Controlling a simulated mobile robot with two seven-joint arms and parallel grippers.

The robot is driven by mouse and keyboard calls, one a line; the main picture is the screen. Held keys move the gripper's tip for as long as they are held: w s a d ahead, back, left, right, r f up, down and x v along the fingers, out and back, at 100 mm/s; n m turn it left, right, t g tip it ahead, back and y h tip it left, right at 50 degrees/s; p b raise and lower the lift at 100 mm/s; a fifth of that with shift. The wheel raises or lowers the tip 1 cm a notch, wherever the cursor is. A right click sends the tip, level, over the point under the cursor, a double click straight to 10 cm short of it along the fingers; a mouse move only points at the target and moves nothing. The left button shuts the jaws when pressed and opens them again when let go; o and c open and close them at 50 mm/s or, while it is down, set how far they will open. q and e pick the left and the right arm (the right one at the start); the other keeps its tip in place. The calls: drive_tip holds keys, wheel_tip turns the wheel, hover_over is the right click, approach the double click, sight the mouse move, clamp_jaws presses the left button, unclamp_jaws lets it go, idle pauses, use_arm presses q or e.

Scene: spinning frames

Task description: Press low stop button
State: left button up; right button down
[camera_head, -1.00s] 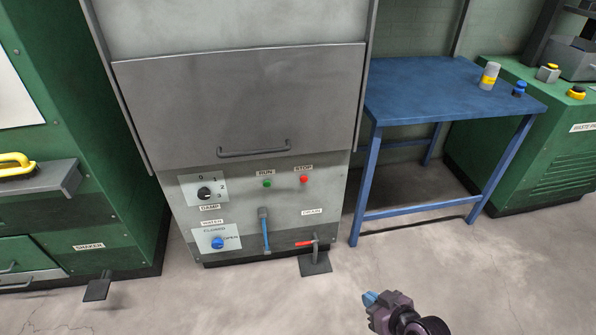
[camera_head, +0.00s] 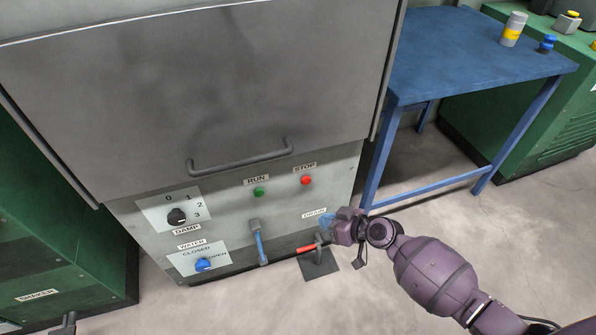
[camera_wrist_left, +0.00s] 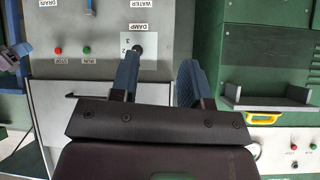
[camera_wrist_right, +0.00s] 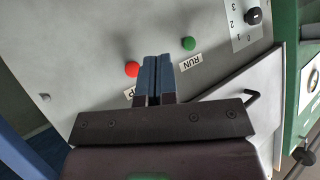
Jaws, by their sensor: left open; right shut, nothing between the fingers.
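The red stop button (camera_head: 306,180) sits low on the grey machine's front panel, under the STOP label (camera_head: 304,168). It also shows in the right wrist view (camera_wrist_right: 132,69), just left of the fingertips. My right gripper (camera_head: 327,222) is shut and empty, below and a little right of the button in the head view, apart from it. In the right wrist view its blue fingers (camera_wrist_right: 157,60) are together and partly cover the STOP label. My left gripper (camera_wrist_left: 157,72) is open and empty in the left wrist view, where the red button (camera_wrist_left: 58,50) is at the left.
The green run button (camera_head: 259,192) is left of the stop button. The damp knob (camera_head: 177,216), blue water knob (camera_head: 204,264) and red drain handle (camera_head: 306,247) are on the same panel. A blue table (camera_head: 450,50) stands to the right.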

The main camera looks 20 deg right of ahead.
sight(306, 180)
use_arm(q)
drive_tip(key=shift+w+d+f+m+b, duration=0.2)
drive_tip(key=shift+w+m+b, duration=0.15)
drive_tip(key=shift+b, duration=0.65)
use_arm(e)
drive_tip(key=w, duration=0.9)
drive_tip(key=shift+w+a, duration=0.2)
drive_tip(key=shift+w, duration=0.2)
use_arm(q)
drive_tip(key=shift+s+f, duration=0.1)
drive_tip(key=shift+f, duration=0.15)
use_arm(e)
drive_tip(key=shift+w, duration=0.1)
idle(1.0)
use_arm(q)
drive_tip(key=shift+s+f, duration=0.1)
drive_tip(key=shift+f, duration=0.15)
use_arm(e)
drive_tip(key=shift+w, duration=0.35)
